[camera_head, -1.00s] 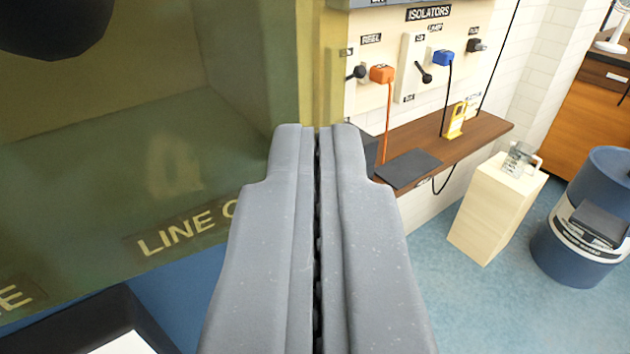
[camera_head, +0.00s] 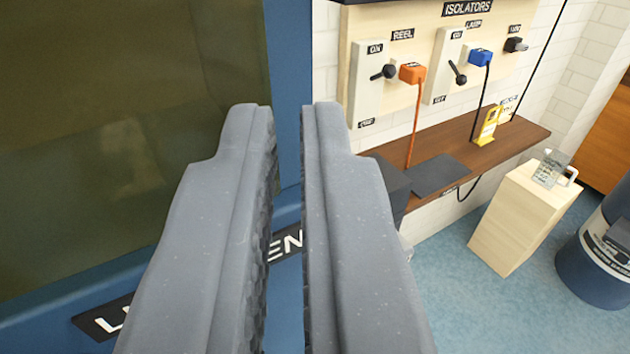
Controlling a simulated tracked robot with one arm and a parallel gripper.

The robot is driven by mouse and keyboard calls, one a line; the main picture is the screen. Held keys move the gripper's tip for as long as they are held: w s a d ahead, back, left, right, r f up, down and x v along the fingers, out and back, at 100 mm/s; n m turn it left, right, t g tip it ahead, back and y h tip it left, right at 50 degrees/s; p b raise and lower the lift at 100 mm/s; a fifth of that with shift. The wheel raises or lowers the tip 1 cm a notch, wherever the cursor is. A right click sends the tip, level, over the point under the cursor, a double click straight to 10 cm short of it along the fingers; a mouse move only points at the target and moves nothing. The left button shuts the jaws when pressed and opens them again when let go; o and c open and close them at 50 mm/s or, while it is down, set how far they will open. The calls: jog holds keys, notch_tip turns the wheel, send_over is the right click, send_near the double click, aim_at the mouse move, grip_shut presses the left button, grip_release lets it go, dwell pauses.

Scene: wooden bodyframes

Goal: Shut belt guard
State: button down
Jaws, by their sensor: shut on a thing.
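A large blue frame (camera_head: 290,85) with a dark olive tinted window (camera_head: 120,130) fills the left of the view; I take it to be the belt guard. Its lower blue bar carries a black label (camera_head: 105,318) with white letters, mostly covered by my fingers. My gripper (camera_head: 287,120) is in front of the frame's right edge. Its two grey fingers stand a little apart with blue frame showing between them, and are shut on the guard's edge. The exact contact is hidden by the fingers.
At the right, an isolator board (camera_head: 430,60) with levers and orange and blue plugs hangs above a brown shelf (camera_head: 490,150). A pale wooden pedestal (camera_head: 515,225) holds a clear jug (camera_head: 549,168). A blue drum (camera_head: 595,265) stands at the right edge. Blue floor between is clear.

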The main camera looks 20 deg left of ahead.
jog(key=shift+s+a+r, duration=0.15)
jog(key=shift+a+r, duration=0.3)
jog(key=shift+r, duration=0.35)
jog(key=shift+s+a+r, duration=0.1)
jog(key=shift+a, duration=0.1)
jog(key=shift+d+f+b, duration=0.2)
jog(key=shift+f+b, duration=0.1)
jog(key=shift+b, duration=0.4)
jog(key=s+d+f+b, duration=0.1)
jog(key=s+d+b, duration=0.6)
jog(key=s+d, duration=0.2)
jog(key=shift+d+f, duration=0.2)
jog(key=shift+d, duration=0.7)
jog(key=shift+s, duration=0.1)
jog(key=shift+r, duration=0.1)
